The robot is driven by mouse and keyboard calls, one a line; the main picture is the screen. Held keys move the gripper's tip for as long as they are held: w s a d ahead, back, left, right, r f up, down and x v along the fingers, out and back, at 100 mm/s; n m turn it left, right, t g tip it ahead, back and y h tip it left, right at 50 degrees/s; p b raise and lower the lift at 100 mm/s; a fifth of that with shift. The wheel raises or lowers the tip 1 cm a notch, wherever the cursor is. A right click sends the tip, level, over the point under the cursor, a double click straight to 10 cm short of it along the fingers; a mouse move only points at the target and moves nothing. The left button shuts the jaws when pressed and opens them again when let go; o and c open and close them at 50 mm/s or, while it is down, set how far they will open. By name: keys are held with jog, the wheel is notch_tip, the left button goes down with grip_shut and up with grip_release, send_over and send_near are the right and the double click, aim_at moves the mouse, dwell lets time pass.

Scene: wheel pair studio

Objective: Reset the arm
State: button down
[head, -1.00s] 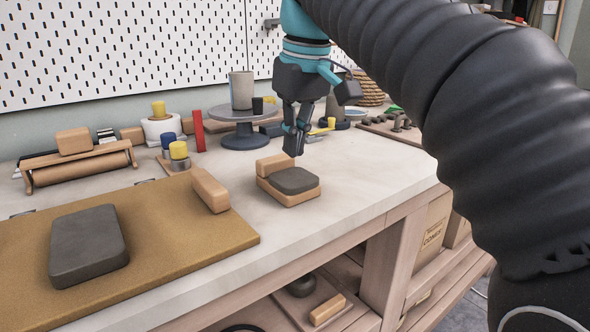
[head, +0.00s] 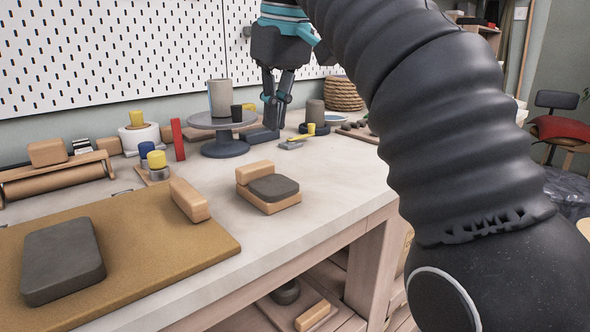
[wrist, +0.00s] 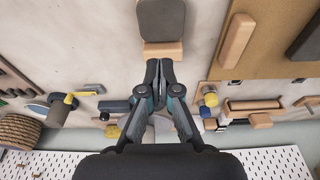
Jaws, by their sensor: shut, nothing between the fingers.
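My gripper (head: 273,122) is shut and empty, pointing down above the back part of the workbench. In the wrist view my gripper (wrist: 158,66) shows its fingertips together, with nothing between them. A wooden block with a dark grey slab (head: 273,187) on it lies on the bench in front of the gripper, apart from it. The same dark slab (wrist: 161,19) shows at the top of the wrist view. My black ribbed arm fills the right side of the head view.
A turntable (head: 226,146) with a grey cylinder stands left of my gripper. A brown board (head: 130,245) bears a dark grey slab (head: 62,260) and a wooden block (head: 189,200). A pegboard (head: 110,50) stands behind. The bench front is mostly clear.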

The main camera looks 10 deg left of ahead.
jog(key=s+d+f+m+t, duration=0.1)
jog(key=s+d+f+m, duration=0.15)
jog(key=d+f, duration=0.4)
jog(key=s+d+f+m+t, duration=0.1)
jog(key=d+f+m, duration=0.25)
jog(key=d, duration=0.65)
jog(key=s+d+f+m, duration=0.1)
jog(key=s+d+f, duration=0.2)
jog(key=f, duration=0.4)
jog(key=s+d+f+m+t+h, duration=0.1)
jog(key=s+d+f, duration=0.3)
jog(key=f, duration=0.3)
jog(key=s+d+f+m+t, duration=0.1)
jog(key=s+d+f, duration=0.2)
jog(key=f, duration=0.5)
jog(key=shift+s+d+m+h, duration=0.35)
jog(key=shift+s+m+h, duration=0.05)
jog(key=shift+s, duration=0.4)
jog(key=shift+a, duration=0.1)
